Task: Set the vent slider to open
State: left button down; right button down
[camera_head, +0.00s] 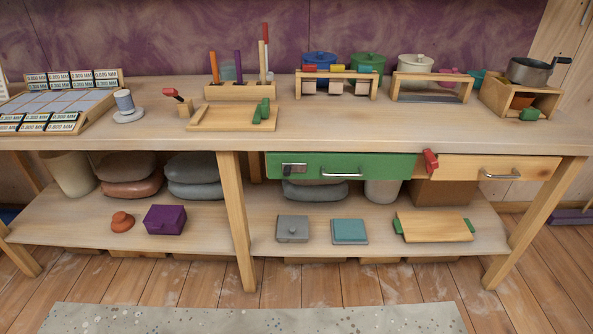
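No part is plainly recognisable as the vent slider. A small metal plate with a dark piece (294,169) sits at the left of the green drawer front (385,166); it looks like a latch or slider, but its setting is too small to tell. A red block-like handle (430,161) sits at the bench edge, between the green drawer and the plain wooden drawer (540,168). Neither of my grippers is in view.
The workbench top (330,124) has a clear front strip. Behind it stand a wooden tray with green blocks (205,117), a peg rack (240,91), pots and a wooden box (492,97). The lower shelf (200,233) holds lidded boxes and a tray. A speckled mat (250,318) lies in front.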

aim_at(287, 168)
jog(key=u, duration=0.1)
jog(key=k, duration=0.45)
jog(key=z, duration=1.1)
jog(key=i, duration=1.1)
jog(key=u, duration=0.5)
